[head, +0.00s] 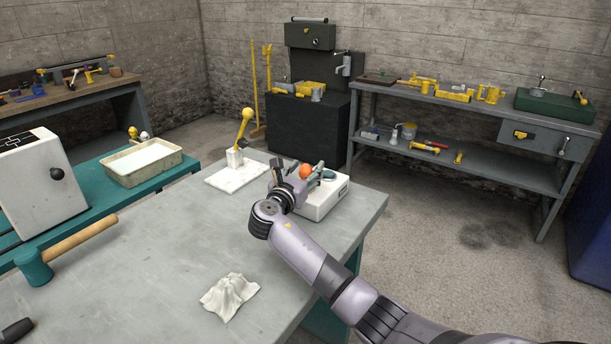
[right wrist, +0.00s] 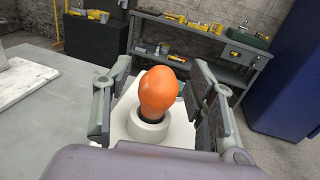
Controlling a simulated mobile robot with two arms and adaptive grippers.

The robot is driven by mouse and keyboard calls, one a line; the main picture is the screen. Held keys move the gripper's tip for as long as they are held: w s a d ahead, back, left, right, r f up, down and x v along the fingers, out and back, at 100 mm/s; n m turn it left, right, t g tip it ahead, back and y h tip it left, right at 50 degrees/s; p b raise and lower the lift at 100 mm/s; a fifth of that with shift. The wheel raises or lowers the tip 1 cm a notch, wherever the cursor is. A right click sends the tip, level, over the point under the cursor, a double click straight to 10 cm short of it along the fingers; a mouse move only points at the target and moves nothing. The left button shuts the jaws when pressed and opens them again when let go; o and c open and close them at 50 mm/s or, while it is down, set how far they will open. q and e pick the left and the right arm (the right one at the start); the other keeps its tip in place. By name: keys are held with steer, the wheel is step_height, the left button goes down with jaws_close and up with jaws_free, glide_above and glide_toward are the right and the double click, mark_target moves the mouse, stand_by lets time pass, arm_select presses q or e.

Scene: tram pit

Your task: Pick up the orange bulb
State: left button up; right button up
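The orange bulb (head: 306,171) stands upright on a white box-shaped base (head: 322,201) at the far right part of the grey table. In the right wrist view the bulb (right wrist: 158,92) sits in a round white socket (right wrist: 149,130). My right gripper (head: 297,173) is at the bulb. In the right wrist view its two fingers (right wrist: 158,98) stand apart on either side of the bulb, with gaps visible on both sides. My left gripper is not in view.
On the grey table (head: 180,257) lie a crumpled white cloth (head: 229,296) and a mallet (head: 65,250). A white block with a yellow-knobbed lever (head: 240,138) stands left of my right gripper. A workbench (head: 470,105) stands behind. The table's middle is clear.

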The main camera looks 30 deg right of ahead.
steer(key=c, duration=1.1)
steer(key=shift+r, duration=0.1)
